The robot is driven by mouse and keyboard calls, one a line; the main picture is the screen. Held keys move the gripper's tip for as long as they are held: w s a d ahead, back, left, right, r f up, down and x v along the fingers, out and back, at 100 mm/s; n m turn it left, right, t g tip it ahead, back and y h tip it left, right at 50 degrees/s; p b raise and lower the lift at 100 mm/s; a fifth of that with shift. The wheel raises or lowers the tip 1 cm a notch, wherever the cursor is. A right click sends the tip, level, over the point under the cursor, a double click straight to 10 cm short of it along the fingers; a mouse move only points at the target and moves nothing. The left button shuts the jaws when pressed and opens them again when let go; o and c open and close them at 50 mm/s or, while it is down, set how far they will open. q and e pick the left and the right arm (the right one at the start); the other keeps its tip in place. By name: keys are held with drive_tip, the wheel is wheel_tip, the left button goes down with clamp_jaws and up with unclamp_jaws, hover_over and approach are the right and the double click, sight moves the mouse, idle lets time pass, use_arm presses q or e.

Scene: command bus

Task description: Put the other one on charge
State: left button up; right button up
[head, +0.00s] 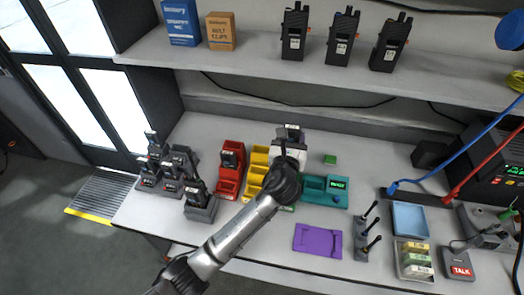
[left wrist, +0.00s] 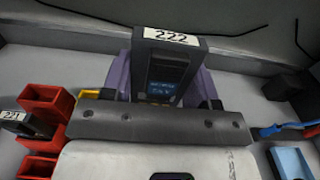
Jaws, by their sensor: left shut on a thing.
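My left gripper (head: 288,148) is over the middle of the bench, in front of the back wall. It is shut on a dark radio (left wrist: 165,72) labelled 222, which stands between the fingers in the left wrist view. My right gripper is out of view.
Grey chargers with dark radios (head: 172,172) stand at the bench's left end. A blue tray (head: 409,218) and a small stand with several upright tools (head: 366,238) are to the right. A shelf (head: 250,55) overhangs the back.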

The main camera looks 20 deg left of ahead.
use_arm(q)
drive_tip(key=w+a+f, duration=0.1)
drive_tip(key=a+f, duration=0.2)
drive_tip(key=w+a+f+b, duration=0.1)
drive_tip(key=a+f, duration=0.1)
drive_tip(key=a, duration=0.1)
drive_tip(key=w+a+f+b, duration=0.1)
drive_tip(key=a+f, duration=0.2)
drive_tip(key=a, duration=0.1)
drive_tip(key=shift+w+f, duration=0.25)
drive_tip(key=shift+f, duration=0.7)
drive_tip(key=shift+f, duration=0.3)
drive_tip(key=o, duration=1)
drive_tip(key=shift+c, duration=0.2)
